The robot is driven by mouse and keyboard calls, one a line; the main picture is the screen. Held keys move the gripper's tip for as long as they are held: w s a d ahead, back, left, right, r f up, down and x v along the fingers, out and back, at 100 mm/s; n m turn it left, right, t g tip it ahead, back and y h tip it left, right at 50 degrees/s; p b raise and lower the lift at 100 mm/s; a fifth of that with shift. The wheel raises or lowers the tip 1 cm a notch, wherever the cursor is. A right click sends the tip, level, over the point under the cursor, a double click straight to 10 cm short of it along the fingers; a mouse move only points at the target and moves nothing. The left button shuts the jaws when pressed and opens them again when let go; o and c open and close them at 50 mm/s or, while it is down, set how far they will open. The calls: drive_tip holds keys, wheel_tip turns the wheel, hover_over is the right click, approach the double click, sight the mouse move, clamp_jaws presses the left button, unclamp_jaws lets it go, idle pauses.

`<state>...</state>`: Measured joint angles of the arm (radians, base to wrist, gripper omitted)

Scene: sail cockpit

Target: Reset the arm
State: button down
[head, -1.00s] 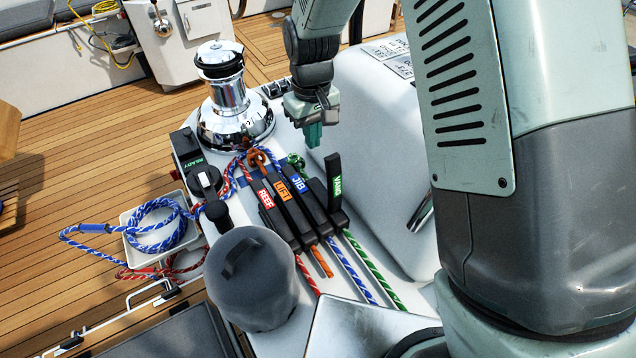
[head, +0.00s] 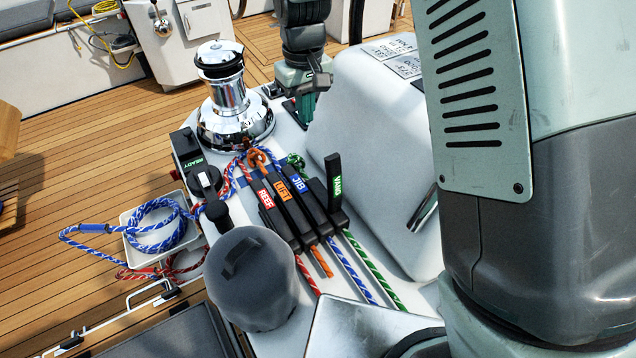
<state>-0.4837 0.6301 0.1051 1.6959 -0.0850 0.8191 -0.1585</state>
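My gripper (head: 303,108) points down over the far part of the white console, just right of the chrome winch (head: 229,100). Its fingers are small and partly dark here, so I cannot tell whether they are open or shut. No object shows hanging from it. The clutch levers stand nearer the camera: REEF (head: 268,201), LIFT (head: 285,195) and JIB (head: 301,187) lie down along the clutch bodies. The VANG lever (head: 335,184) stands upright. My gripper is beyond these levers and apart from them.
Red, orange, blue and green ropes run through the clutches. A grey covered dome (head: 250,283) stands in front. The sloped white housing (head: 375,140) is close right of my gripper.

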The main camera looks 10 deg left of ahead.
drive_tip(key=shift+r, duration=0.5)
drive_tip(key=s+d+r+m+t, duration=0.1)
drive_tip(key=s+d+r+m, duration=0.15)
drive_tip(key=d+r, duration=0.5)
drive_tip(key=s+d+r+m+t, duration=0.1)
drive_tip(key=s+d+r, duration=0.2)
drive_tip(key=d+r, duration=0.4)
drive_tip(key=s+d+r+m+t, duration=0.1)
drive_tip(key=s+d+r+m, duration=0.1)
drive_tip(key=s+d, duration=0.4)
drive_tip(key=s+d+r+m+t, duration=0.2)
drive_tip(key=s+d, duration=0.4)
drive_tip(key=s, duration=0.5)
wheel_tip(320, 180, up, 2)
drive_tip(key=shift+s+r+m+t, duration=0.1)
drive_tip(key=shift+s+m+t, duration=0.15)
drive_tip(key=shift+m, duration=0.3)
